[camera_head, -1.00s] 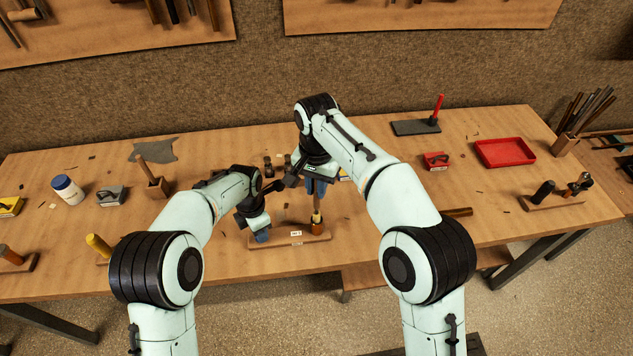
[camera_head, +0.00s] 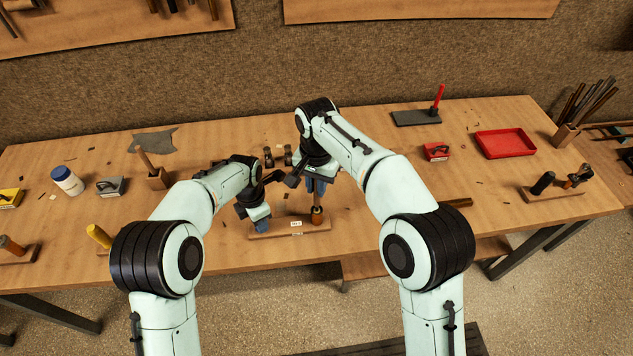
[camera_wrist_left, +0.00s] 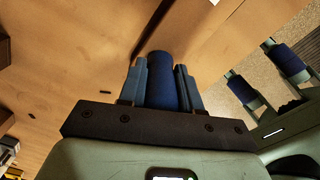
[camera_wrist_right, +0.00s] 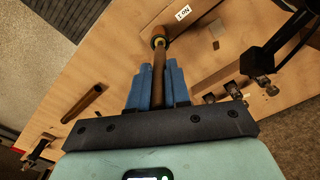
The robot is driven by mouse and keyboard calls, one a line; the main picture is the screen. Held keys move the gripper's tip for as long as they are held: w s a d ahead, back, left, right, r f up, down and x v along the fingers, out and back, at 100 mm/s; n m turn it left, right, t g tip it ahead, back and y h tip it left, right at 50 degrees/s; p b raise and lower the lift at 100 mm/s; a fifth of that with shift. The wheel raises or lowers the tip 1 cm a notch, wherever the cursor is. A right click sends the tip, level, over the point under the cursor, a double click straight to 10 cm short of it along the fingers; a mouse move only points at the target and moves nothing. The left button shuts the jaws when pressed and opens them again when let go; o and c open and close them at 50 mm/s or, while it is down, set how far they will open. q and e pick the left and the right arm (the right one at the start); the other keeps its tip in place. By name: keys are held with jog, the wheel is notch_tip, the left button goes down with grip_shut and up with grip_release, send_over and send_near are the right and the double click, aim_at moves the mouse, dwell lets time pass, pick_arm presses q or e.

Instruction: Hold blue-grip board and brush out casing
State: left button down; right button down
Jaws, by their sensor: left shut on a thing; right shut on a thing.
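The wooden board (camera_head: 268,234) with a small white label lies near the table's front edge. My left gripper (camera_head: 263,226) is shut on the board's blue grip (camera_wrist_left: 162,80). The brown casing (camera_head: 317,216) stands upright toward the board's right end; it also shows in the right wrist view (camera_wrist_right: 158,38). My right gripper (camera_head: 317,187) is shut on the brush (camera_wrist_right: 158,72) directly above the casing. The brush's thin brown shaft runs down to the casing's mouth. Its lower end is hidden there, and I cannot tell how deep it reaches.
Dark small parts (camera_head: 268,156) stand behind the grippers. A red box (camera_head: 436,152), a red tray (camera_head: 505,144) and a tool rack (camera_head: 555,194) are to the right. A grey box (camera_head: 111,187) and a white jar (camera_head: 67,181) are to the left.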

dwell(0.4)
jog(key=shift+r, duration=2.5)
jog(key=shift+f, duration=2.45)
